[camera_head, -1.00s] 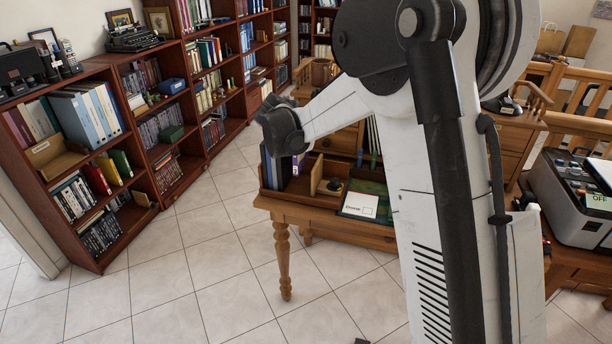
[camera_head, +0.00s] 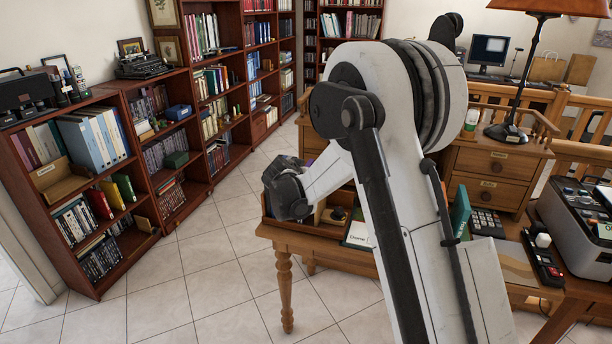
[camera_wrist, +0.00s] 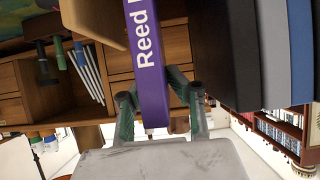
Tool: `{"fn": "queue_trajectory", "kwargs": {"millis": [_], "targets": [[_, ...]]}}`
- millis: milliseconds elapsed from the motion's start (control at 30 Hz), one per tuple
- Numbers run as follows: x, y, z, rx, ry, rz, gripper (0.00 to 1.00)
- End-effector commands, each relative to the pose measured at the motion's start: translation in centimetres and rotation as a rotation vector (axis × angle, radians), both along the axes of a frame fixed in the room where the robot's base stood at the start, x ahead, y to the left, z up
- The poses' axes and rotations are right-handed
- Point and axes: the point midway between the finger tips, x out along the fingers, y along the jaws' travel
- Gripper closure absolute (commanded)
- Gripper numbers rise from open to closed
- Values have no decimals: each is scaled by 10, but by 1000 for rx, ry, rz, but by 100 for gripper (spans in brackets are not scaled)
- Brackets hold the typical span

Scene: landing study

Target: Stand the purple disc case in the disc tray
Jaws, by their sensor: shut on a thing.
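The purple disc case (camera_wrist: 150,70) shows in the wrist view as a purple spine with white lettering starting "Reed". My gripper (camera_wrist: 160,103) is shut on it, with a green-padded finger on each side. Black, grey and blue upright items stand close to its right, and a wooden panel to its left. A wooden tray (camera_head: 305,229) with compartments sits on the desk below my wrist, partly covered by my arm. I cannot tell for sure that this is the disc tray.
A pale card (camera_head: 358,233) lies right of the tray compartments. A green upright book (camera_head: 460,212), a calculator (camera_head: 487,222) and a lamp (camera_head: 508,130) stand further right. Bookshelves (camera_head: 165,150) line the left wall. Open tiled floor lies before the desk (camera_head: 283,250).

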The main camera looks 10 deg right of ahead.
Motion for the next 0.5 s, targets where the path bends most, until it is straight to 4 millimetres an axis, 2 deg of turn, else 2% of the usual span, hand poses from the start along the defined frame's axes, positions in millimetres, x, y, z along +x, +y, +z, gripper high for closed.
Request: {"fn": "queue_trajectory", "kwargs": {"millis": [300,333,467,500], "targets": [[0,0,-3,0,0,0,100],[0,0,-3,0,0,0,84],[0,0,-2,0,0,0,67],[0,0,-2,0,0,0,66]]}}
